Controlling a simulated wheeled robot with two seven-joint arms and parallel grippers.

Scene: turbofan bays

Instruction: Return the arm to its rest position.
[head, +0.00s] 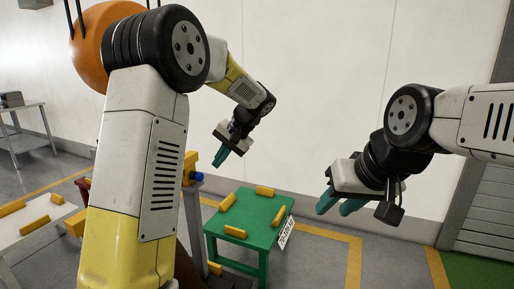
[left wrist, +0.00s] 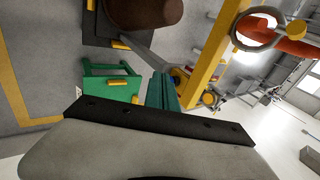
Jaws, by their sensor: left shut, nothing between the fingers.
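My left arm comes in from the left in the head view, bent at the elbow. My left gripper (head: 222,158) hangs with its teal fingers pointing down, in the air behind the green table. In the left wrist view the teal fingers (left wrist: 162,92) are together, with nothing between them. My right gripper (head: 338,206) is held in the air at the right, its two teal fingers apart and pointing left and down. No object shows between them.
A green table (head: 244,245) with several yellow bars stands low in the middle. A white table (head: 50,238) with yellow bars is at the left. A grey side table (head: 25,143) stands by the wall. Yellow lines mark the grey floor.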

